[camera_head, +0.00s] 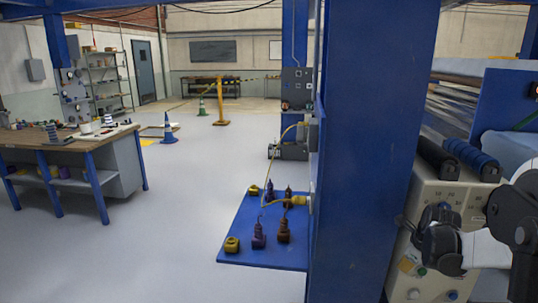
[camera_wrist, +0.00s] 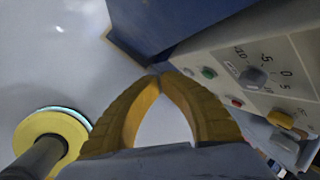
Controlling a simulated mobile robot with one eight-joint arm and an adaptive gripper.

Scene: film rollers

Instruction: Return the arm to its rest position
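My gripper (camera_wrist: 158,74) shows in the wrist view with its two yellow fingers bowed outward and their tips meeting. Nothing is held between them; only grey shows in the gap. The fingertips are near the lower edge of a dark blue surface (camera_wrist: 190,22), left of a pale control panel (camera_wrist: 262,75); I cannot tell if they touch anything. In the head view, part of my arm (camera_head: 442,245) shows at the right edge, in front of the control panel (camera_head: 415,200). The gripper's fingers cannot be made out there.
A blue column (camera_head: 370,130) stands left of the panel. A blue shelf (camera_head: 262,255) holds several yellow, purple and brown connectors. Dark and blue rollers (camera_head: 470,155) lie above the panel. A workbench (camera_head: 75,145) stands far left. The floor (camera_head: 180,220) between is clear.

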